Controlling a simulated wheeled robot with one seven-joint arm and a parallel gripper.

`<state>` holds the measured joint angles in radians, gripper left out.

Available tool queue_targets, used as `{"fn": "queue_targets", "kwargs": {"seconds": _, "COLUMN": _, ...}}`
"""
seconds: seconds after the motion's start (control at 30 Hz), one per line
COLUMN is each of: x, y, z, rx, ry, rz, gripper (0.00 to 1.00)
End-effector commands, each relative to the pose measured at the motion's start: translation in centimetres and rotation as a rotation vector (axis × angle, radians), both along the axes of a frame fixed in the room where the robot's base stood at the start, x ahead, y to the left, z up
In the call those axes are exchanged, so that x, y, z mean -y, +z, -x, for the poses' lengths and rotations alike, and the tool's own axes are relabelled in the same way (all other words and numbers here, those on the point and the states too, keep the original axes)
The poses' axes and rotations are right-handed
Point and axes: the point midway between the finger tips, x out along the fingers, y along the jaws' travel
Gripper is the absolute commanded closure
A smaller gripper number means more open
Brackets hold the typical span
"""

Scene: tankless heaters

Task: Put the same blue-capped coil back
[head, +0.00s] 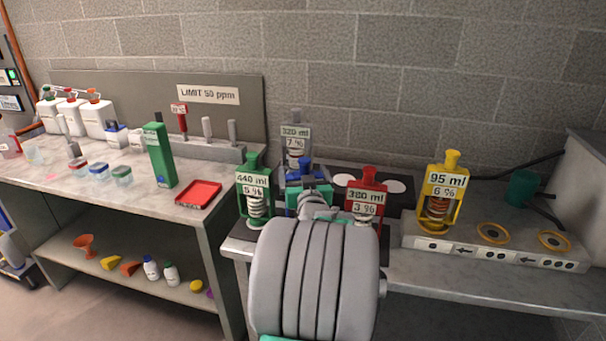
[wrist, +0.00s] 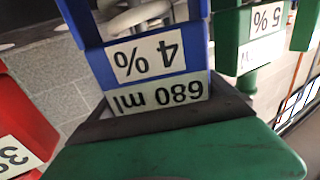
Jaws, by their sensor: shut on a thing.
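The blue-capped coil (head: 306,174) stands between the green and red coils on the bench, mostly hidden behind my arm in the head view. In the wrist view, the blue coil (wrist: 150,55) shows upside down with labels reading 4 % and 680 ml. My gripper (head: 314,192) is shut on it; the dark jaws also show against the blue frame in the wrist view (wrist: 170,112). Its base is hidden, so I cannot tell whether it touches the surface below.
A green coil (head: 254,189) is close on the left, a red coil (head: 367,198) close on the right, and a grey coil (head: 295,135) behind. A yellow coil (head: 441,198) stands on a grey unit (head: 465,244) with two empty rings. A dark plate with white discs (head: 395,186) lies behind the red coil.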

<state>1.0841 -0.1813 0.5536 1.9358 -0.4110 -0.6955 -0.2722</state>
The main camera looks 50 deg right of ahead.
Motion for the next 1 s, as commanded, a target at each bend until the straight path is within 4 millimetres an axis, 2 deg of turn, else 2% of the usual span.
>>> {"fn": "queue_targets", "kwargs": {"seconds": 0.13, "x": 0.0, "y": -0.1, "z": 0.0, "rx": 0.003, "ry": 0.0, "rz": 0.004, "gripper": 0.78}}
{"fn": "queue_targets", "kwargs": {"seconds": 0.17, "x": 0.0, "y": -0.3, "z": 0.0, "rx": -0.001, "ry": 0.0, "rz": -0.001, "gripper": 0.04}}
{"fn": "queue_targets", "kwargs": {"seconds": 0.2, "x": 0.0, "y": -0.3, "z": 0.0, "rx": -0.001, "ry": 0.0, "rz": -0.001, "gripper": 0.01}}
{"fn": "queue_targets", "kwargs": {"seconds": 0.53, "x": 0.0, "y": 0.3, "z": 0.1, "rx": -0.001, "ry": 0.0, "rz": -0.001, "gripper": 0.0}}
{"fn": "queue_targets", "kwargs": {"seconds": 0.67, "x": -1.6, "y": 0.0, "z": 1.9, "rx": -0.001, "ry": -0.003, "rz": 0.001, "gripper": 0.0}}
{"fn": "queue_targets", "kwargs": {"seconds": 0.9, "x": -6.0, "y": 0.0, "z": 6.4, "rx": 0.001, "ry": -0.004, "rz": 0.002, "gripper": 0.0}}
{"fn": "queue_targets", "kwargs": {"seconds": 1.0, "x": -7.3, "y": 0.0, "z": 7.8, "rx": 0.0, "ry": -0.005, "rz": 0.001, "gripper": 0.0}}
